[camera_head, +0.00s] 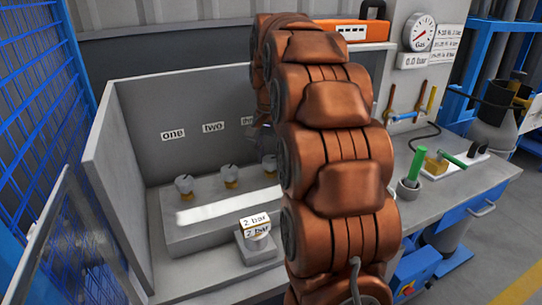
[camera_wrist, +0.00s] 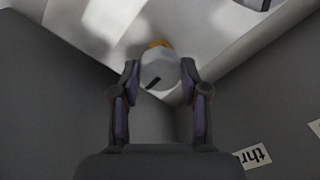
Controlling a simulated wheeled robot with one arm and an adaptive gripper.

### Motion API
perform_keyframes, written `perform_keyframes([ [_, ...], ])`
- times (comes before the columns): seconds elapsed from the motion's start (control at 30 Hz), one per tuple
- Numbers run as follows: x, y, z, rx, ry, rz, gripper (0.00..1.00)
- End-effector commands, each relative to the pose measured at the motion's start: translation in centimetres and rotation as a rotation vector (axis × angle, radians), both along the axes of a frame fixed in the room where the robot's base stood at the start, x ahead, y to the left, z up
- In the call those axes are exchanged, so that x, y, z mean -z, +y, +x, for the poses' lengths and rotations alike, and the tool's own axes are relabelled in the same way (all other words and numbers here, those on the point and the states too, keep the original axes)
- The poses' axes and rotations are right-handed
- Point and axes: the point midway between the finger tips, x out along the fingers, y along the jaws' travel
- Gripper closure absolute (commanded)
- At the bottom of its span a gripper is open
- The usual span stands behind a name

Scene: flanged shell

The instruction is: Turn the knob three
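Knob three (camera_wrist: 160,70), a pale round knob with a dark pointer line and a yellow-orange part behind it, sits between the fingertips of my gripper (camera_wrist: 160,75) in the wrist view. One finger is on each side, very close to the knob. I cannot tell whether they touch or grip it. The pointer runs slantwise, down to the left. A label reading "thr" (camera_wrist: 252,157) shows upside down at the lower right. In the head view the right-hand knob (camera_head: 269,164) is beside my arm, which hides most of the gripper and part of the label above.
Knobs under labels "one" (camera_head: 184,185) and "two" (camera_head: 230,175) stand left on the same grey block. A "2 bar" block (camera_head: 256,231) stands in front. Grey booth walls (camera_head: 120,180) rise at left and back. A gauge (camera_head: 418,32) reads 0.0 bar.

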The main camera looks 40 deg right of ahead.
Motion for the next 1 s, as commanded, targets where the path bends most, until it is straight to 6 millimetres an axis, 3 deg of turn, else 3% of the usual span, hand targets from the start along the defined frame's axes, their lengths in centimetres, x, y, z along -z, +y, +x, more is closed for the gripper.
perform_keyframes([
  [0.23,0.0,0.0,0.0,-0.001,0.000,0.000,0.31],
  [0.63,-0.5,0.0,0.1,-0.002,-0.001,0.000,0.31],
  [1.0,-4.5,0.0,0.0,-0.002,0.000,0.000,0.31],
])
